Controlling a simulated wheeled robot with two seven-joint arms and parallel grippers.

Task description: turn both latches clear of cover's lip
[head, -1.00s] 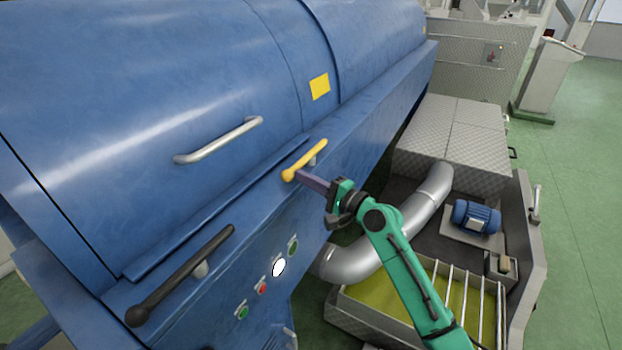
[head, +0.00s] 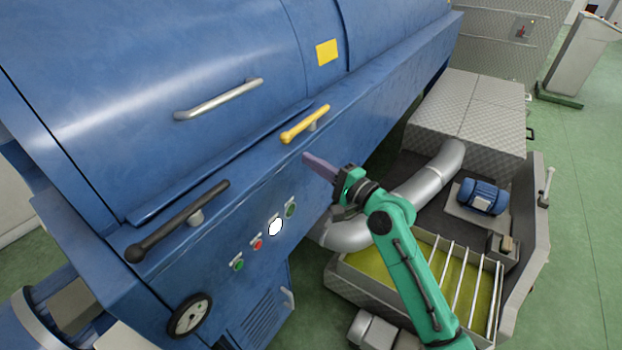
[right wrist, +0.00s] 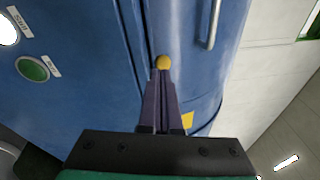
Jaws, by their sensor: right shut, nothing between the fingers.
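The blue cover (head: 120,75) has a silver handle and a lip (head: 200,172) along its lower edge. A black latch (head: 170,226) with a round knob sits below the lip at the left, on a grey pivot. A yellow latch (head: 305,124) sits at the right on its own pivot. Both bars slant roughly along the lip; I cannot tell if either overlaps it. My right gripper (head: 307,158) is shut and empty, just below the yellow latch and apart from it. In the right wrist view the yellow knob (right wrist: 162,62) shows just beyond the fingertips (right wrist: 161,84). My left gripper is out of view.
A silver pipe (head: 430,182), a blue motor (head: 483,196) and a barred tray (head: 372,268) stand at the right.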

